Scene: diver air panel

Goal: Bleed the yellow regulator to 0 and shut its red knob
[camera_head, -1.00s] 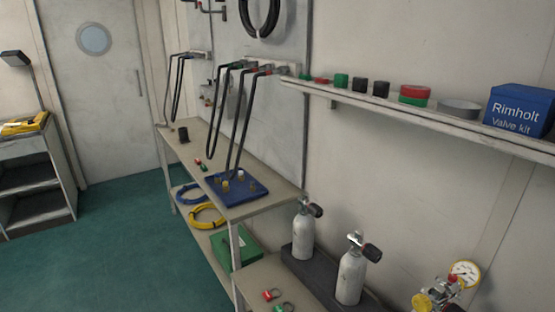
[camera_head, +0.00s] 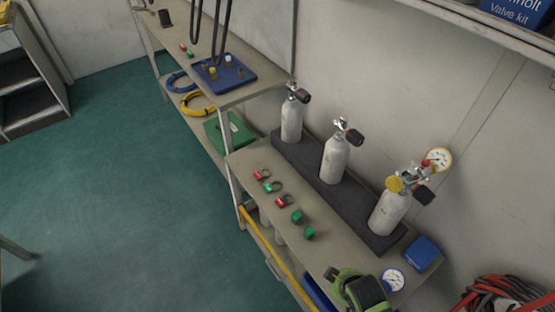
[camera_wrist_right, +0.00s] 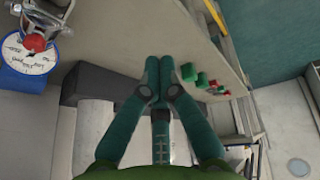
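The yellow regulator (camera_head: 394,184) sits on top of the nearest upright grey cylinder (camera_head: 388,213) in the rack. Its red knob (camera_head: 426,162) and white-faced gauge (camera_head: 440,159) are at its upper right. My right gripper (camera_head: 352,286) shows as a green and black shape at the bottom edge, apart from the regulator. In the right wrist view its teal fingers (camera_wrist_right: 159,68) are together with nothing visible between them. A dial (camera_wrist_right: 28,58) and a red knob (camera_wrist_right: 34,42) show there at upper left; I cannot tell which regulator they belong to. My left gripper is out of view.
Two more cylinders (camera_head: 335,160) stand in the black rack (camera_head: 310,172). Padlocks (camera_head: 273,187) and green caps (camera_head: 297,216) lie along the bench. A second gauge (camera_head: 393,280) is beside my right gripper. A blue box (camera_head: 421,253) and red hoses (camera_head: 505,296) are at right.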

